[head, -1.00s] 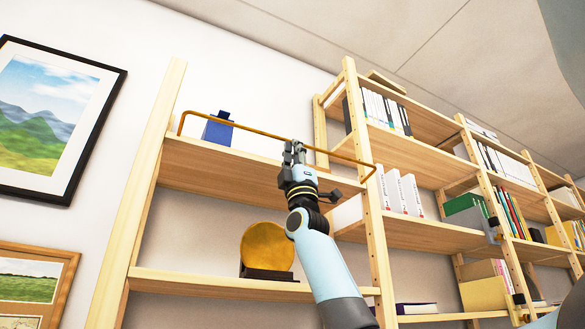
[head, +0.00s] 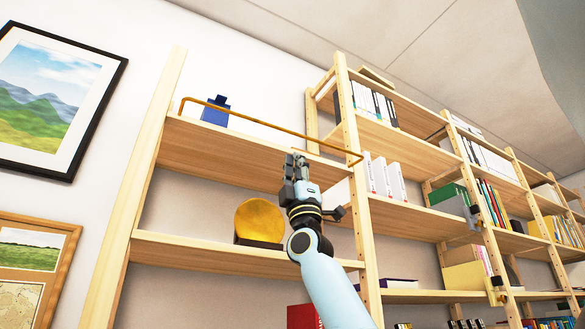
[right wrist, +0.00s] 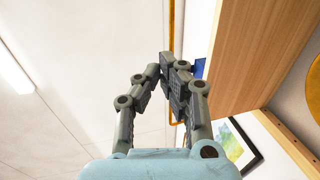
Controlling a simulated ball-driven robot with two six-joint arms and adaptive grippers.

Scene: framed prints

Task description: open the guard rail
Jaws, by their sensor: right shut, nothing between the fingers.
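The guard rail (head: 265,126) is a thin brass-coloured bar along the front of the top shelf (head: 225,156), with bent ends at both sides. It spans the shelf front, with a blue object (head: 216,111) behind it. My right gripper (head: 295,160) is shut and empty, in front of the shelf edge and below the rail in the head view. In the right wrist view the gripper fingers (right wrist: 167,65) are together, and the rail (right wrist: 176,45) runs beside and behind them. I cannot tell whether they touch it. My left gripper is not in view.
A round gold plate (head: 260,220) stands on the lower shelf. Wooden shelf units with books and binders (head: 385,178) extend to the right. Framed pictures (head: 55,95) hang on the wall at the left. The space in front of the shelves looks clear.

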